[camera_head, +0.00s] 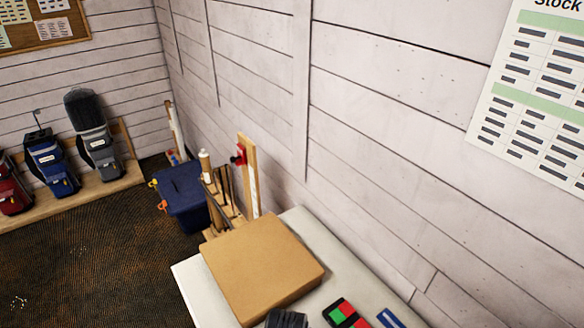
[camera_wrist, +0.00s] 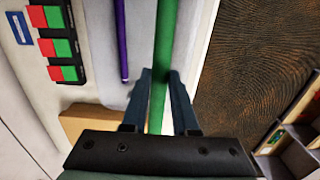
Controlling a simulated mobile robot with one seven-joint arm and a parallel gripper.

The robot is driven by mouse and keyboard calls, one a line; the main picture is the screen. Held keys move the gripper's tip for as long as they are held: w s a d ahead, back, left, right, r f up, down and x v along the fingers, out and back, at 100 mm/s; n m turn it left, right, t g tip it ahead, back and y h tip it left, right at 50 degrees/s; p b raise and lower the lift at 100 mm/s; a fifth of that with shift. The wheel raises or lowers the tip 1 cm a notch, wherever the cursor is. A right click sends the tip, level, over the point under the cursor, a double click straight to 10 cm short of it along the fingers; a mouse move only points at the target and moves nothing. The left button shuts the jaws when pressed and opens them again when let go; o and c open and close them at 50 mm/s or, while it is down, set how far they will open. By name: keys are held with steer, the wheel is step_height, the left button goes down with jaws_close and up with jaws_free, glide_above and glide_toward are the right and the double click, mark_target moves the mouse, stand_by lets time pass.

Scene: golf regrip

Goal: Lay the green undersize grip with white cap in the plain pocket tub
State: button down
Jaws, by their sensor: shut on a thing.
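In the wrist view my gripper (camera_wrist: 160,76) is shut on a long green grip (camera_wrist: 164,35). The green grip passes between the two dark fingers and runs out of the top of the picture. Its white cap does not show, and its lower end is hidden behind the gripper body. A thin purple grip (camera_wrist: 121,40) lies to the left on the pale table top, apart from the fingers. I cannot make out the plain pocket tub for certain in either view.
Red and green blocks (camera_wrist: 62,47) sit on the table; they also show in the head view (camera_head: 345,313). A cardboard box (camera_head: 262,265) covers the table's far end. A blue bin (camera_head: 182,195) stands beyond it. A divided wooden tray (camera_wrist: 290,145) is at the lower right.

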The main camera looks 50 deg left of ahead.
steer(key=shift+s, duration=0.15)
step_height(320, 180, down, 11)
steer(key=b, duration=0.8)
steer(key=shift+w, duration=0.2)
steer(key=c, duration=0.6)
jaws_free()
step_height(320, 180, up, 8)
steer(key=p, duration=0.8)
steer(key=shift+r, duration=1)
